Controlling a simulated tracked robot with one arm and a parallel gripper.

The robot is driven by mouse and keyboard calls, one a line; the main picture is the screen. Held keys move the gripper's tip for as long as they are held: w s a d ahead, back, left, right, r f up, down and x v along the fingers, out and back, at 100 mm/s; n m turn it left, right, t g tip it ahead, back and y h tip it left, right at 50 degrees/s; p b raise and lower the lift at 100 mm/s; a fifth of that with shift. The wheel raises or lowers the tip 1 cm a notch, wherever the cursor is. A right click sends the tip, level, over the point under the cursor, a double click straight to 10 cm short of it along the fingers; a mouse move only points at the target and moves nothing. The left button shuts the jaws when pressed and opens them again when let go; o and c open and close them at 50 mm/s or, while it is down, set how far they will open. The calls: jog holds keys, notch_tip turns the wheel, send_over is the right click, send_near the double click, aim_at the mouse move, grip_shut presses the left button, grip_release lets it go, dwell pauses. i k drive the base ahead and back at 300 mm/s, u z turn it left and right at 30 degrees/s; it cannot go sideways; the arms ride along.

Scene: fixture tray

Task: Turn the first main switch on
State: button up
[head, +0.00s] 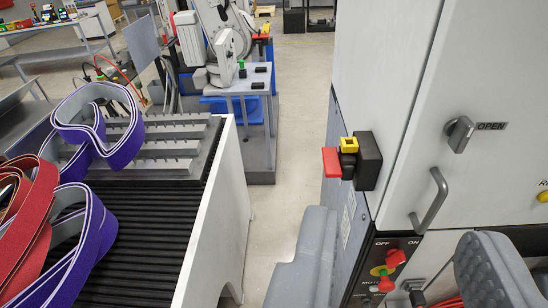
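A red rotary switch (394,260) with a yellow backing sits on a black panel (366,262) low on the grey cabinet. The panel is marked OFF at left and ON at right, with further lettering partly hidden. The red handle slants up toward the right; I cannot tell its exact setting. Another red-and-yellow switch on a black block (368,160) sticks out from the cabinet's left edge, higher up. My gripper (399,228) is open, with one grey padded finger left of the panel and one right of it.
The cabinet door has a grey latch (459,134) by an OPEN label and a grey handle (430,203). Left stands a conveyor (150,220) with purple and red belts (100,150). A white robot arm (215,40) is behind. Bare floor (285,160) lies between conveyor and cabinet.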

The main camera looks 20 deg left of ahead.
aim_at(337, 163)
jog(key=u, duration=0.15)
jog(key=i, duration=1)
jog(key=z, duration=0.1)
